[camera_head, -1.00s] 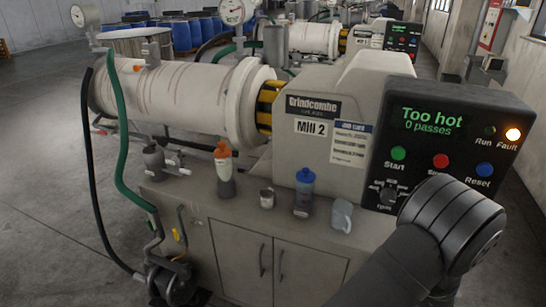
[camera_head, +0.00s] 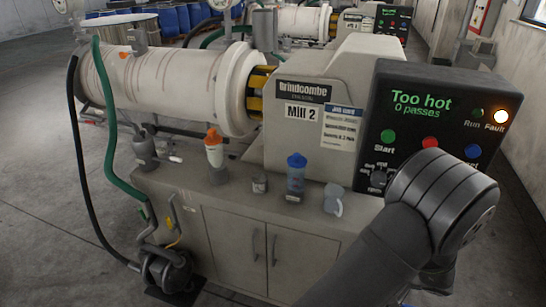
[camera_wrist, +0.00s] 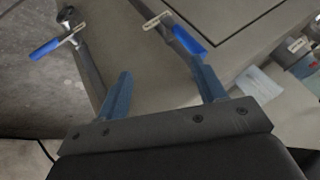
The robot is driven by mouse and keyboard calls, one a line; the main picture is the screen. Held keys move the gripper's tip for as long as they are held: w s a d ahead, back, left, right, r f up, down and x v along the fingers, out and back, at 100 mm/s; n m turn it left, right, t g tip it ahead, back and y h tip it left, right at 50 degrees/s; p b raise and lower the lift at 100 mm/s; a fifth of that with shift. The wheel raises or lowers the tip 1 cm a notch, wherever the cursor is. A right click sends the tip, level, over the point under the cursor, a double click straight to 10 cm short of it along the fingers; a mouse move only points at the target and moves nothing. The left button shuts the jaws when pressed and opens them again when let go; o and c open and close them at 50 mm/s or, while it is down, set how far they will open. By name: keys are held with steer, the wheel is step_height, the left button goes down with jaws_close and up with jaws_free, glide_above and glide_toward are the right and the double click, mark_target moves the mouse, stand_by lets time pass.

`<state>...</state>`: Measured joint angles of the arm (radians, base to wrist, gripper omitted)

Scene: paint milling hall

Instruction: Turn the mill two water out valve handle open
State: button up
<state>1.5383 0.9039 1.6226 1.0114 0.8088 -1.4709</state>
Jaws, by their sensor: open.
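Mill 2 (camera_head: 300,108) stands in the head view, with a display reading "Too hot". In the wrist view, one blue-handled valve (camera_wrist: 45,48) is at the upper left on a grey pipe. A second blue-handled valve (camera_wrist: 188,40) is at the top centre on another pipe. I cannot tell which is the water out valve; the small tags are unreadable. My gripper (camera_wrist: 161,70) is open and empty, its two blue fingers apart. The second blue handle lies just beyond the right fingertip; contact cannot be judged. The head view does not show my gripper.
A grey cabinet (camera_head: 225,238) under the mill carries a bottle with an orange cap (camera_head: 214,150), a blue-capped bottle (camera_head: 296,175) and a mug (camera_head: 333,200). A pump (camera_head: 168,268) with green and black hoses is at the lower left. Open floor lies left.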

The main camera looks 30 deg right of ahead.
steer(key=c, duration=0.5)
steer(key=s+d+f+n+g, duration=0.3)
steer(key=s+d+n+g, duration=0.55)
steer(key=n, duration=1.05)
steer(key=d+f, duration=0.1)
steer(key=f, duration=0.4)
steer(key=d+f+t, duration=0.1)
steer(key=f, duration=0.4)
steer(key=d+f+t, duration=0.1)
steer(key=d+f, duration=0.1)
steer(key=f, duration=0.4)
steer(key=shift+s+f+t+h, duration=0.15)
steer(key=shift+t+h, duration=0.1)
steer(key=shift+h, duration=0.15)
jaws_close()
